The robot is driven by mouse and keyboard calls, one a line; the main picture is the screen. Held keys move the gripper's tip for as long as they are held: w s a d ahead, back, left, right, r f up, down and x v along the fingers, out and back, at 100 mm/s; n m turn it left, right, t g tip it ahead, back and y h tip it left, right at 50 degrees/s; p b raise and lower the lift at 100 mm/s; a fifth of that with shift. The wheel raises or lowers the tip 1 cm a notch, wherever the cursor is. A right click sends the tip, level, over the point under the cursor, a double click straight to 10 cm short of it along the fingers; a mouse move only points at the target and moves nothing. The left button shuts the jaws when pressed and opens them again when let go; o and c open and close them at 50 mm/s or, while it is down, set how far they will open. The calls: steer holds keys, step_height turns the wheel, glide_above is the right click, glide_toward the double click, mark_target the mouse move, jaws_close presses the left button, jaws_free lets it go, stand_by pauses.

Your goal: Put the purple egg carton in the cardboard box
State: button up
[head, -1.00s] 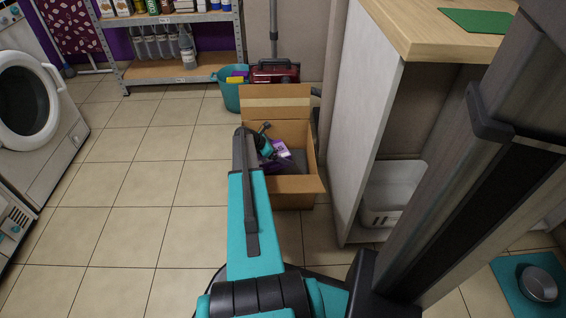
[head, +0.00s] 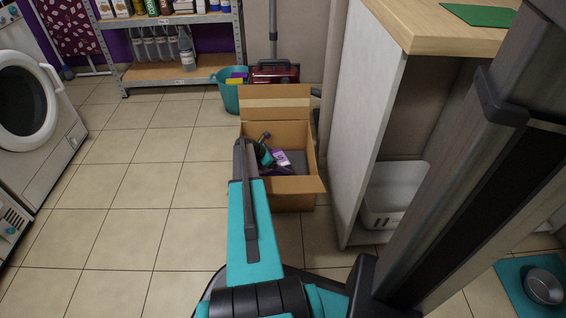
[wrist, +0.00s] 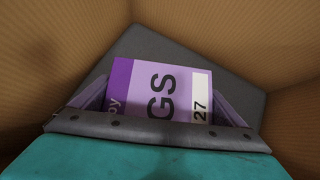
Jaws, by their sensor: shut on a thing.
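The purple egg carton (head: 282,158), with a lilac and white label, is inside the open cardboard box (head: 292,188). My gripper (head: 266,152) is shut on the carton, down inside the box, and my arm hides part of both. In the wrist view the carton's label (wrist: 160,92) faces the camera, with box walls (wrist: 270,45) on both sides. A dark grey flat surface (wrist: 175,48) lies behind the carton. I cannot tell whether the carton touches it.
A white cabinet with a wooden top (head: 425,30) stands close on the right, with a white basket (head: 392,195) in it. A teal bucket (head: 229,95) and a red vacuum cleaner (head: 274,72) are behind the box. The tiled floor to the left is clear.

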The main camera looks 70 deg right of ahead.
stand_by(0.3)
steer(key=o, duration=0.7)
steer(key=shift+f, duration=0.1)
steer(key=shift+w+a+r+p, duration=0.25)
steer(key=shift+a+r+p, duration=0.1)
steer(key=shift+r, duration=0.3)
steer(key=shift+p+v, duration=1.35)
steer(key=shift+v, duration=1.8)
steer(key=shift+f, duration=0.1)
